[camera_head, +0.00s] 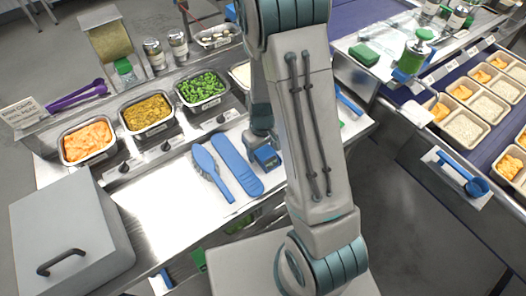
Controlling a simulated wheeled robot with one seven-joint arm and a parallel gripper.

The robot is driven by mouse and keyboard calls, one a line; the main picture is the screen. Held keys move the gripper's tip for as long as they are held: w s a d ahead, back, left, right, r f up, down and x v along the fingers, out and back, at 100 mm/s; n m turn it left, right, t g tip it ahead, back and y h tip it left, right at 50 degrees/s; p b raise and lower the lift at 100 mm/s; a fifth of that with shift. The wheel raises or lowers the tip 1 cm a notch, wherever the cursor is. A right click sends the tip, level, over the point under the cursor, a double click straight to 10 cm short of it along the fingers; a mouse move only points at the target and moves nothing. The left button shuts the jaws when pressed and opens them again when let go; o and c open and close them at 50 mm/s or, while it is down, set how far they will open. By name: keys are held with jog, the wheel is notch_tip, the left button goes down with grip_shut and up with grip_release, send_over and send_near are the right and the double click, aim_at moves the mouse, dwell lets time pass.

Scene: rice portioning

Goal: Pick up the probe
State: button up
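A small blue device with a dark face (267,157) lies on the steel counter just right of the long blue paddle. It may be the probe, but it is too small and too covered to be sure. My arm comes down across the middle of the view and hides the counter behind it. What seems to be my gripper (260,137) shows beside the arm, right above the blue device and very close to it. I cannot tell whether they touch. The fingers are not clearly visible, so their opening cannot be told.
A blue brush (210,170) and a blue paddle (238,167) lie left of the device. Food pans (148,131) line the counter's back. A grey lidded box (70,232) stands front left. Filled trays (464,127) sit on the conveyor at right.

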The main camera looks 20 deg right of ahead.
aim_at(264, 150)
jog(key=c, duration=0.7)
jog(key=shift+r, duration=0.15)
jog(key=shift+w+r, duration=0.1)
jog(key=shift+r, duration=0.3)
jog(key=r, duration=0.2)
jog(key=r+b, duration=0.1)
jog(key=shift+s+d+r, duration=0.15)
jog(key=shift+s+r, duration=0.05)
jog(key=shift+s, duration=0.1)
jog(key=s+d+r+p, duration=0.3)
jog(key=s+d+r, duration=0.2)
jog(key=s+r, duration=0.4)
notch_tip(264, 150, up, 4)
jog(key=shift+s+f, duration=0.2)
jog(key=shift+s, duration=0.2)
jog(key=shift+d, duration=0.1)
